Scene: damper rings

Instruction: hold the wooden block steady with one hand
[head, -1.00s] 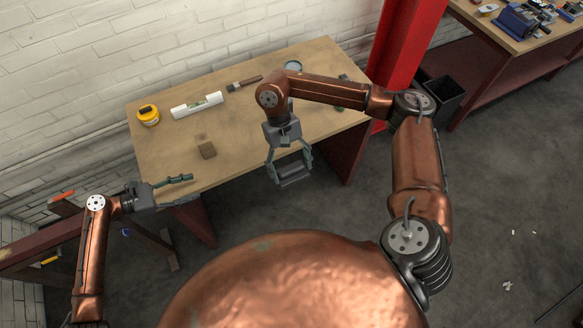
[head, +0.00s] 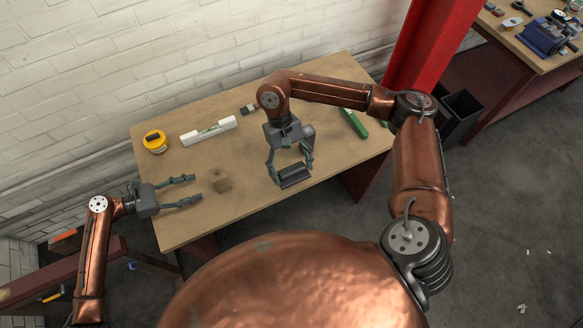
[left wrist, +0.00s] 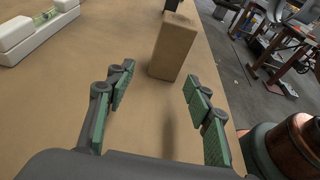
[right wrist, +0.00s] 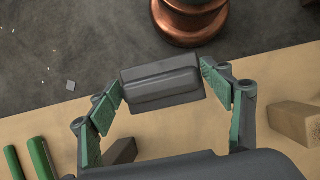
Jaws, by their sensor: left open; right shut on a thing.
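The wooden block (head: 220,180) stands on the workbench (head: 185,225) near its left front. My left gripper (head: 197,187) is open and empty, its fingers pointing at the block from the left, with a small gap. In the left wrist view the block (left wrist: 173,50) stands upright just beyond the two fingertips. My right gripper (head: 293,174) is shut on a dark grey ridged block (right wrist: 160,84), near the bench's front edge and right of the wooden block. The wooden block also shows at the right wrist view's right edge (right wrist: 300,122).
A yellow tape measure (head: 155,142) and a white spirit level (head: 208,130) lie behind the wooden block. A brush (head: 249,109) lies farther back, partly hidden by my right arm. Green tools (head: 354,122) lie at the right. A red post (head: 430,40) stands beyond the bench.

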